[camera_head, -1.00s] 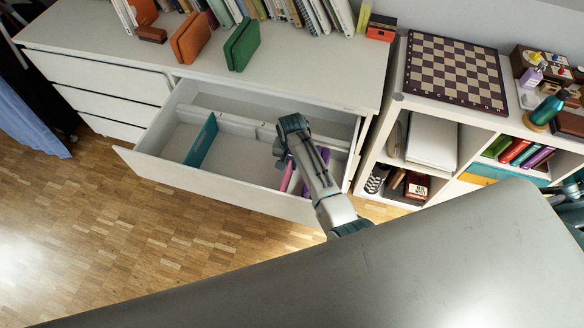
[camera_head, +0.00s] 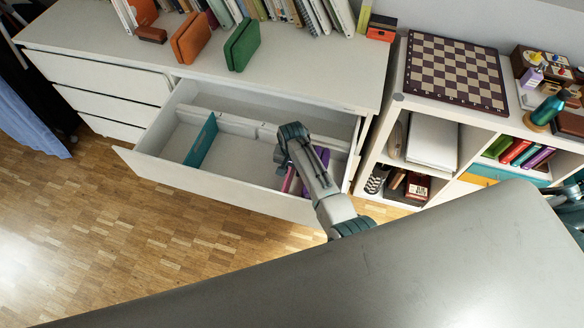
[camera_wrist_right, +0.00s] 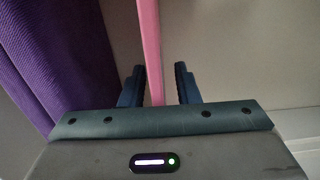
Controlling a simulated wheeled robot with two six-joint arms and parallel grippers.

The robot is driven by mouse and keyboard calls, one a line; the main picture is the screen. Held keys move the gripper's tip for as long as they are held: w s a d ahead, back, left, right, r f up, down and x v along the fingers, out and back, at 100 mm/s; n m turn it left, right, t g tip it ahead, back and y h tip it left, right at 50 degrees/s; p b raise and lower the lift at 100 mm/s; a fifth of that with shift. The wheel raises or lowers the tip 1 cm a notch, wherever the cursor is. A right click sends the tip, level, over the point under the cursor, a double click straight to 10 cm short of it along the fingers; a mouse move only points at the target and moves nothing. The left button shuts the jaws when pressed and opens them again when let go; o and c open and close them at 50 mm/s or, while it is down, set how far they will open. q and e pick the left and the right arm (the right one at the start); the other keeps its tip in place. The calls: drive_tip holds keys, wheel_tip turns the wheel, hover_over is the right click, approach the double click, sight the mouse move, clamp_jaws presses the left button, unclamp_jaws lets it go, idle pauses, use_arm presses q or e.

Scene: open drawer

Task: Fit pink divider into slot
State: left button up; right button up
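The pink divider (camera_head: 288,180) is in the right part of the open drawer (camera_head: 225,182), mostly hidden behind my right arm in the head view. In the right wrist view the pink divider (camera_wrist_right: 151,45) runs upright between the fingers of my right gripper (camera_wrist_right: 160,80). The fingers are apart, with a clear gap on the divider's right side and a narrow one on its left. The slot is not clearly visible. My left gripper is not in view.
A purple item (camera_head: 323,157) is in the drawer right of the pink divider; it fills the left of the wrist view (camera_wrist_right: 60,50). A teal divider (camera_head: 201,142) crosses the drawer's left part. The space between the teal and pink dividers is clear.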

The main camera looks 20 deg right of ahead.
drive_tip(key=shift+r, duration=0.2)
wheel_tip(320, 180, up, 12)
drive_tip(key=shift+f, duration=0.1)
idle(0.6)
